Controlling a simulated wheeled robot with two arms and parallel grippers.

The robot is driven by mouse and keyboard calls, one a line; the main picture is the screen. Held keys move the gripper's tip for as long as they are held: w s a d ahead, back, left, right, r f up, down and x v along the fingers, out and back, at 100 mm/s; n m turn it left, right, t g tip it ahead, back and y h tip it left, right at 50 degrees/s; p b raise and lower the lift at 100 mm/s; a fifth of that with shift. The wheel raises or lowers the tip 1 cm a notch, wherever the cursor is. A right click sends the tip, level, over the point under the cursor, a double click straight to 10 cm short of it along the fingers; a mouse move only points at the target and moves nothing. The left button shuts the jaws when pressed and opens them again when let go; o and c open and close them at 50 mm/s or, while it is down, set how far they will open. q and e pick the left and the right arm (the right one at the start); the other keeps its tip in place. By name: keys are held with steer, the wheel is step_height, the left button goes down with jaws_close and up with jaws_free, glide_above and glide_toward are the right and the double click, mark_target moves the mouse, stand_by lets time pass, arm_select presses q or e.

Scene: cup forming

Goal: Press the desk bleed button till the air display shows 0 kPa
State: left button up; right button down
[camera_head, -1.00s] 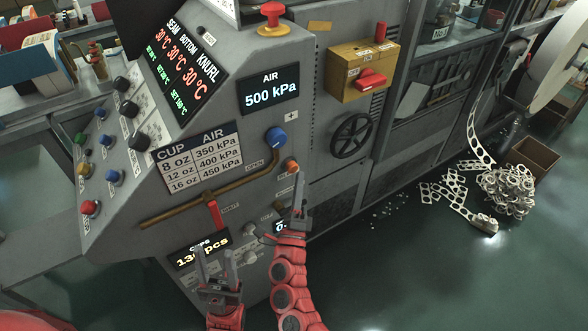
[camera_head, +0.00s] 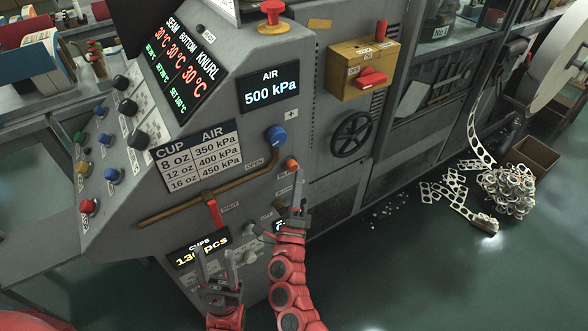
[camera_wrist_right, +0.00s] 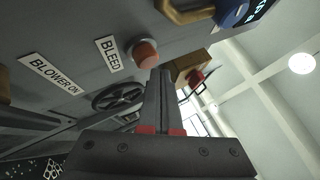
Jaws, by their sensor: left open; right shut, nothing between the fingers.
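The orange bleed button (camera_head: 291,165) sits on the machine's grey face, right of the brown pipe; in the right wrist view the button (camera_wrist_right: 145,54) is beside the BLEED label (camera_wrist_right: 109,54). The air display (camera_head: 271,89) reads 500 kPa. My right gripper (camera_head: 299,178) is shut and empty, its tips just below the button in the head view; in the right wrist view the shut fingers (camera_wrist_right: 160,75) end close to the button. I cannot tell whether they touch it. My left gripper (camera_head: 227,255) is open and empty in front of the CUPS display (camera_head: 199,248).
A blue knob (camera_head: 275,137) on the pipe is just above the bleed button. A red lever (camera_head: 214,212) hangs from the pipe. A yellow box with a red handle (camera_head: 371,78) and a black handwheel (camera_head: 351,135) are to the right. Scrap (camera_head: 505,190) lies on the floor.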

steer(key=shift+w+a, duration=0.1)
steer(key=shift+w, duration=0.05)
steer(key=shift+w+a+b, duration=0.25)
steer(key=shift+w+b, duration=0.15)
steer(key=shift+b, duration=0.15)
stand_by(0.6)
steer(key=shift+s, duration=0.1)
stand_by(0.3)
steer(key=shift+s+d, duration=0.45)
steer(key=shift+s, duration=0.2)
steer(key=s+d, duration=0.1)
steer(key=s, duration=0.1)
steer(key=s+d, duration=0.2)
stand_by(0.4)
stand_by(0.6)
